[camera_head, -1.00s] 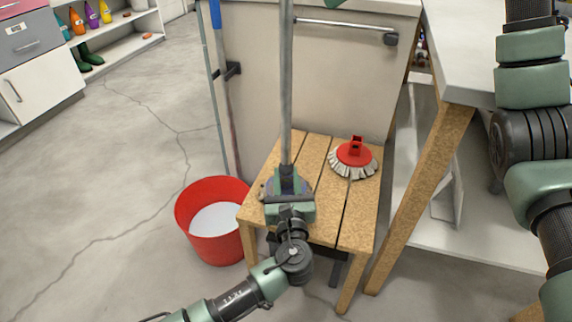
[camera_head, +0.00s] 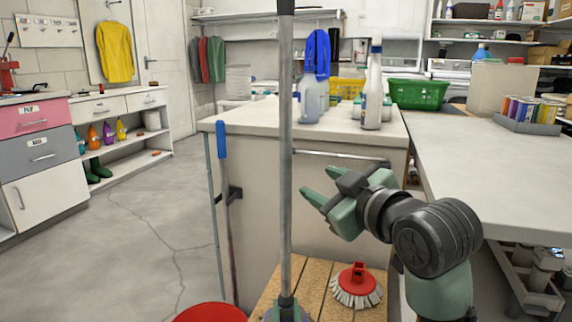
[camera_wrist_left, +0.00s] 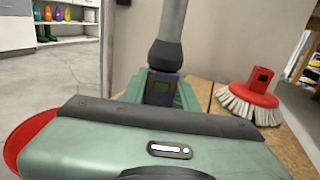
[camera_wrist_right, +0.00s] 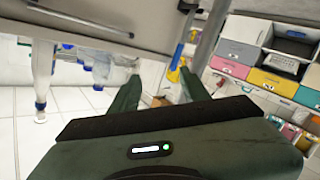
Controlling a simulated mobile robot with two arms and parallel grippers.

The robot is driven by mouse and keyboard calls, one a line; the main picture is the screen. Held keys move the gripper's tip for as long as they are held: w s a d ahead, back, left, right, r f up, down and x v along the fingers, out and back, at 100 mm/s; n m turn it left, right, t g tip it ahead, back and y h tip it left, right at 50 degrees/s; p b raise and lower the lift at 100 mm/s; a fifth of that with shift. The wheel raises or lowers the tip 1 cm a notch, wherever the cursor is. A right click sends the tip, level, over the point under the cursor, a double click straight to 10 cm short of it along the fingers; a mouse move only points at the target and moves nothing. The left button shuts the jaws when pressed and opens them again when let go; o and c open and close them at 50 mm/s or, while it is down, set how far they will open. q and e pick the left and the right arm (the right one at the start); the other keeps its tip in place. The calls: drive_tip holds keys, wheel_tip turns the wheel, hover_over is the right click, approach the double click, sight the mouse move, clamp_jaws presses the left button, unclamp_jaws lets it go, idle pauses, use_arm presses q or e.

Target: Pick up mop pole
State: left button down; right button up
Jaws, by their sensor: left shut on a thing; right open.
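A long grey mop pole (camera_head: 286,160) stands upright in the head view, with a dark upper end at the top edge. My left gripper (camera_head: 287,313) is low over the wooden stool and shut on the dark fitting at the pole's lower end. The left wrist view shows the pole's black collar (camera_wrist_left: 166,55) above that fitting. My right gripper (camera_head: 318,184) is open and empty, with its fingers close to the pole's right side in the picture. Whether they touch it is unclear.
A blue-handled pole (camera_head: 222,150) stands in a clip on the white cabinet (camera_head: 260,190). A red bucket (camera_head: 212,313) is left of the stool (camera_head: 318,280). Spray bottles (camera_head: 373,95) stand on the cabinet top. A white table (camera_head: 490,160) is at right. Floor at left is clear.

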sight(282, 143)
drive_tip(key=s+a+r+m+t+h, duration=0.2)
drive_tip(key=s+a+r+m, duration=0.2)
drive_tip(key=s+r+m, duration=0.25)
drive_tip(key=shift+m, duration=0.55)
drive_tip(key=x, duration=1.2)
drive_tip(key=shift+w+a, duration=0.15)
clamp_jaws()
